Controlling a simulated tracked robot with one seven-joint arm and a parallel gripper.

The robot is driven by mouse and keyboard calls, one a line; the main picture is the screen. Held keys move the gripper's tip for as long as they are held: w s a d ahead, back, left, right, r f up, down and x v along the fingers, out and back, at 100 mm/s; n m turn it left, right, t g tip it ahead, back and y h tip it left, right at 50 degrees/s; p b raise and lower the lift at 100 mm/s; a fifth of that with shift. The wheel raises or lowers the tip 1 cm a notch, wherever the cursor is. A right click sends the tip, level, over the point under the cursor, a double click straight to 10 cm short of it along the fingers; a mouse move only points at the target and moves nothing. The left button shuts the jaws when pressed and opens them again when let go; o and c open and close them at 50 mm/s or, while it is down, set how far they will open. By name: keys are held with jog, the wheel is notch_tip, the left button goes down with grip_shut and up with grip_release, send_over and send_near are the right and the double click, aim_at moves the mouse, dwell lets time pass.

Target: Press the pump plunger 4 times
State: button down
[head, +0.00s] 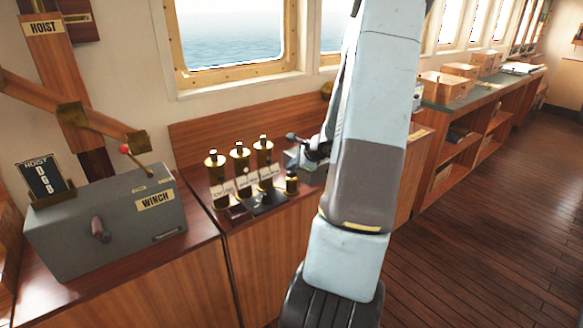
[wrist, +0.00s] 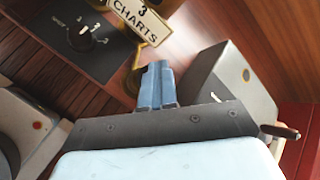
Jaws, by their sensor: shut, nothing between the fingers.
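I cannot tell for sure which brass piece carries the pump plunger. In the wrist view a white card reading "3 CHARTS" (wrist: 141,20) is at the top, with brass partly hidden behind it. My gripper (wrist: 158,68) is shut and empty, its blue fingertips just below that card; contact cannot be judged.
A black panel with a selector knob (wrist: 84,38) lies left of the card. A grey box (wrist: 238,78) stands close right of my fingers. The grey winch box (head: 105,225), with a red-knobbed lever, is at the left. Windows are behind; open floor is at right.

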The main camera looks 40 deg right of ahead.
aim_at(293, 173)
jog(key=shift+r, duration=1.85)
jog(key=shift+r, duration=2.5)
